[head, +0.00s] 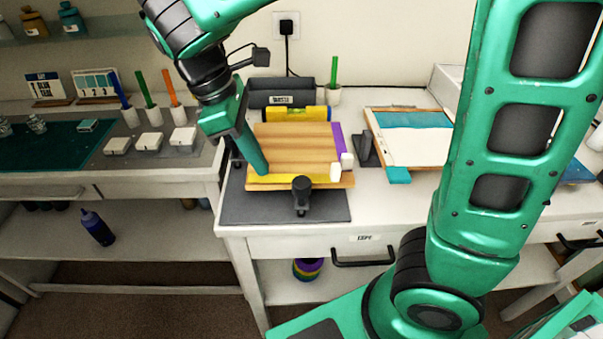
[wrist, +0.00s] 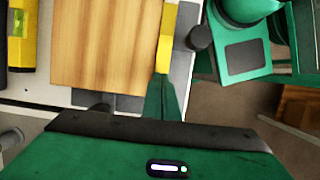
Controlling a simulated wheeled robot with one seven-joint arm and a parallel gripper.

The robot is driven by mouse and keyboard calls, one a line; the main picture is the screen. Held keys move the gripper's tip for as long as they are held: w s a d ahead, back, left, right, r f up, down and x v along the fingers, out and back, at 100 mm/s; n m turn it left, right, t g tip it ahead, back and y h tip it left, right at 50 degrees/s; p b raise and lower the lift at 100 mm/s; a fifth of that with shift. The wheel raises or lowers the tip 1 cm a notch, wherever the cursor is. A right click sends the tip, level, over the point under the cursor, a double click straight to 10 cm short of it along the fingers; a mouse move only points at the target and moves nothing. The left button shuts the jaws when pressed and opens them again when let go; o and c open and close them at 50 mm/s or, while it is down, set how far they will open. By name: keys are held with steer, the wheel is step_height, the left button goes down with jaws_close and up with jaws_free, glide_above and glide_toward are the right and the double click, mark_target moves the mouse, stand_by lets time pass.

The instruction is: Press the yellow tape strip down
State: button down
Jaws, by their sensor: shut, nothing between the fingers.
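The yellow tape strip (head: 293,178) lies along the front edge of the wooden board (head: 295,140). In the wrist view the strip (wrist: 167,38) runs along the right edge of the board (wrist: 105,45). My gripper (head: 262,171) is shut and empty, pointing down at the strip's left end in the head view. In the wrist view its fingertips (wrist: 162,77) meet the strip's near end and hide part of it. They look to be touching or just above it; I cannot tell which. A purple strip (head: 338,138) runs along the board's right edge.
A black clamp knob (head: 301,187) stands at the board's front edge, close to the strip. White blocks (head: 336,172) sit at the right front corner. A yellow level (head: 282,114) lies behind the board. A framed panel (head: 415,145) is to the right.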

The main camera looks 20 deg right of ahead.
mark_target(278, 177)
steer(key=shift+f, duration=0.7)
stand_by(0.3)
steer(key=shift+d, duration=0.1)
stand_by(0.3)
steer(key=shift+s+d+f, duration=0.1)
steer(key=shift+s+d, duration=0.15)
steer(key=shift+d, duration=0.3)
steer(key=shift+s+d+f, duration=0.1)
steer(key=shift+s+d, duration=0.15)
steer(key=shift+d, duration=0.35)
steer(key=shift+s+d, duration=0.4)
steer(key=shift+d, duration=0.4)
steer(key=shift+d+r, duration=0.1)
steer(key=shift+d, duration=0.05)
steer(key=shift+s+d+r, duration=0.1)
steer(key=shift+s+d, duration=0.2)
steer(key=shift+d, duration=0.45)
steer(key=shift+r, duration=2.55)
